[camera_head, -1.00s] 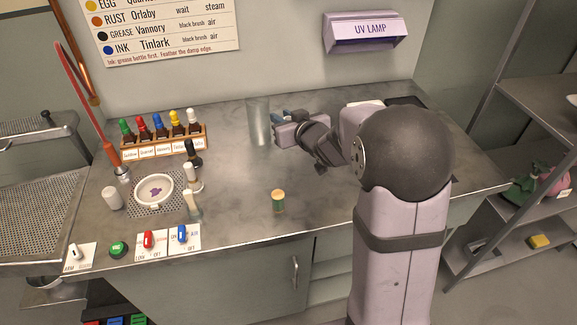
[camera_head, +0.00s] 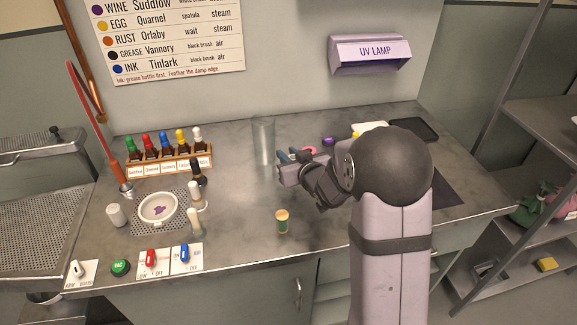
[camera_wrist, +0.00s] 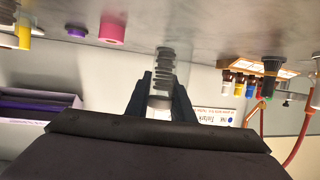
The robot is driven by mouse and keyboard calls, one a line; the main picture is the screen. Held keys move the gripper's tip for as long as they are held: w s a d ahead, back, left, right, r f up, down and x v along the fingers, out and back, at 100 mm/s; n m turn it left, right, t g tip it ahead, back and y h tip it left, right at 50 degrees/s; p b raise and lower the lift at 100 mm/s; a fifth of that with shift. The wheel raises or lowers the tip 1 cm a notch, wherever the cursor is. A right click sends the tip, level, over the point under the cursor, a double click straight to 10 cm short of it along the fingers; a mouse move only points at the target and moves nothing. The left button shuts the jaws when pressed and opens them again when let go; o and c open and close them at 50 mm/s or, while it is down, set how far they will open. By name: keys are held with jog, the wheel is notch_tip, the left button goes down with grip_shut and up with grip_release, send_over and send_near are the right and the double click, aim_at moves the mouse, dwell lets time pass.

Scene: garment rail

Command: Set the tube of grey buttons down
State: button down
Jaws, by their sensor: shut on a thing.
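The tube of grey buttons (camera_wrist: 164,72) is clear, with a stack of ribbed grey discs inside. In the wrist view it sits between the two dark fingers of my gripper (camera_wrist: 161,98), which is shut on it. The counter is at the top of that inverted view, and I cannot tell whether the tube's end touches it. In the head view my gripper (camera_head: 288,159) is low over the middle of the counter (camera_head: 245,215), just right of a clear cylinder. The held tube is hard to make out there.
The clear cylinder (camera_head: 263,141) stands close to my gripper. A rack of colored bottles (camera_head: 170,162) is at left. A pink spool (camera_head: 309,150) and a purple one (camera_head: 328,141) lie behind my gripper. The front middle counter is mostly clear.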

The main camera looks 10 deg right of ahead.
jog(key=shift+f, duration=2.05)
jog(key=shift+f, duration=0.1)
jog(key=shift+f, duration=0.15)
jog(key=c, duration=1.5)
grip_release()
jog(key=shift+c, duration=0.2)
jog(key=shift+r, duration=0.25)
jog(key=shift+s+r, duration=0.1)
jog(key=v, duration=1.1)
jog(key=shift+s+b, duration=0.4)
